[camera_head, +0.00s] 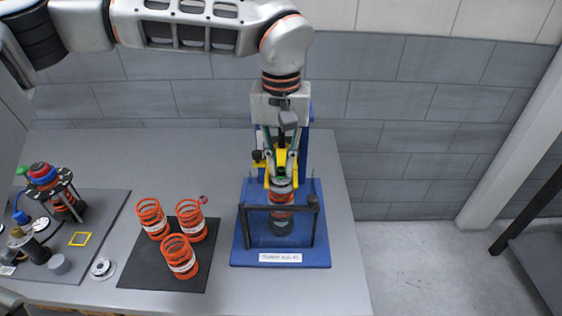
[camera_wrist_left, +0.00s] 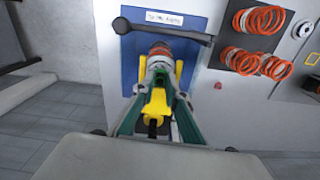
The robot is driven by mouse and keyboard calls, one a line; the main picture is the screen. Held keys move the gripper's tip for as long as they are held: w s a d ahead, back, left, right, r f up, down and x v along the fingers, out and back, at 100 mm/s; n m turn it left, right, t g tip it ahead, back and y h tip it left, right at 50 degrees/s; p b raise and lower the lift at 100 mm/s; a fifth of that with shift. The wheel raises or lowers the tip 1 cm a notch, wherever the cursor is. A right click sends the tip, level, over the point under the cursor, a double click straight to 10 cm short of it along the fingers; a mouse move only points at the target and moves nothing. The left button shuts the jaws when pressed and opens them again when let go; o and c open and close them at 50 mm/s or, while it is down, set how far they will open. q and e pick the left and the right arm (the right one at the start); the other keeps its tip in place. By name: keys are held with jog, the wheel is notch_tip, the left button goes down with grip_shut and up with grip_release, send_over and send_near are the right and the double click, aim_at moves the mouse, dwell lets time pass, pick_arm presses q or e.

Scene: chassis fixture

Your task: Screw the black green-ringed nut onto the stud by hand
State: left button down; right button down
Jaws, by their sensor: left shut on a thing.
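My left gripper (camera_head: 281,178) points down at the top of the upright strut in the blue fixture. In the left wrist view its fingers (camera_wrist_left: 158,68) are closed together at the strut's top. The black green-ringed nut is mostly hidden between the fingertips, and its exact seat on the stud cannot be made out. The strut's orange spring (camera_head: 281,198) stands below the fingers, behind the fixture's dark front bar. Yellow jaws (camera_head: 283,161) of the fixture sit around the strut top, close to the fingers. The stud itself is hidden. My right gripper is not in view.
The blue fixture (camera_head: 244,252) has a dark front bar (camera_head: 262,207) with a knob. Several orange springs (camera_head: 177,256) stand on a black mat (camera_head: 136,273). A grey tray at left holds another strut (camera_head: 62,190) and small parts. The table's right side is clear.

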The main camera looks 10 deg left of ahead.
pick_arm(q)
jog(key=m, duration=0.5)
jog(key=shift+s+f, duration=0.25)
jog(key=shift+f, duration=0.15)
jog(key=c, duration=2)
grip_release()
jog(key=shift+o, duration=0.2)
jog(key=shift+w, duration=0.1)
jog(key=shift+w+r, duration=0.1)
jog(key=shift+r, duration=0.15)
jog(key=shift+r, duration=1.25)
